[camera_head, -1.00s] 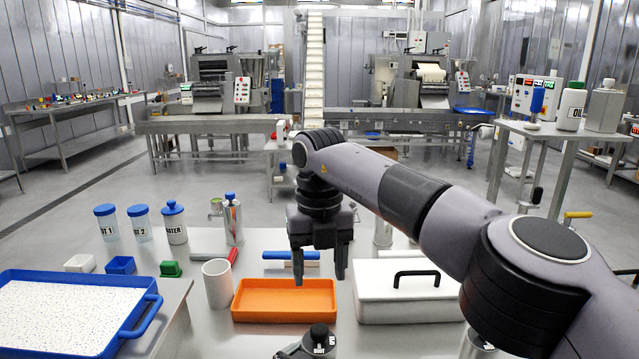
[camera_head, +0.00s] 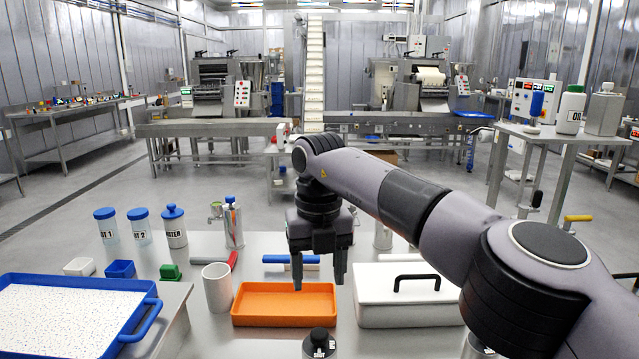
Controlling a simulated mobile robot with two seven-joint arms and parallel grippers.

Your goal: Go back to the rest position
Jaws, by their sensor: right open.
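My right gripper (camera_head: 319,281) hangs from my right arm, pointing down with its two dark fingers apart. It is open with nothing between the fingers. In the picture its fingertips overlap the orange tray (camera_head: 262,316) on the steel table (camera_head: 205,338); the gap in height between them is hard to tell. The tray looks empty. My left gripper is not in view.
A white lidded box (camera_head: 395,312) with a black handle stands right of the tray. A white cup (camera_head: 217,288) stands left. A dark-capped thing (camera_head: 319,342) is cut off at the front. A blue tray (camera_head: 130,338) lies far left.

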